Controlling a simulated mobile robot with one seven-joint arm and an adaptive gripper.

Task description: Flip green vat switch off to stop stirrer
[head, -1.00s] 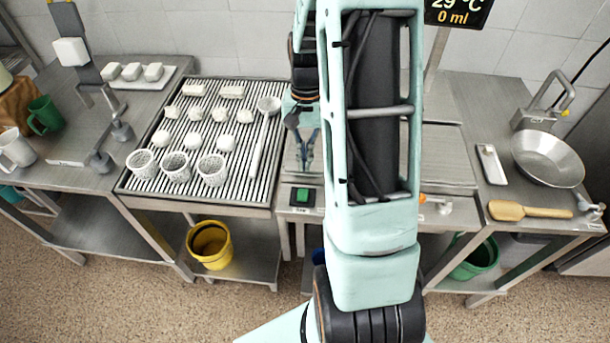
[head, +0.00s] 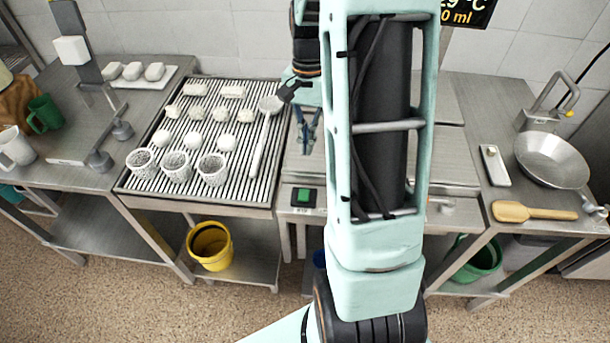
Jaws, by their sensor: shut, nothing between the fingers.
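The green switch (head: 302,197) sits on the front panel of the steel vat unit (head: 340,190), left of my arm. Its button is plainly visible, but its on or off position is too small to tell. The stirrer cannot be made out, and my arm hides part of the unit.
A slatted drain rack (head: 150,190) with white perforated baskets (head: 212,169), cheeses and a ladle (head: 262,140) lies at left. A metal pan (head: 552,160) and a wooden paddle (head: 530,212) lie at right. A black display (head: 467,12) hangs at the back.

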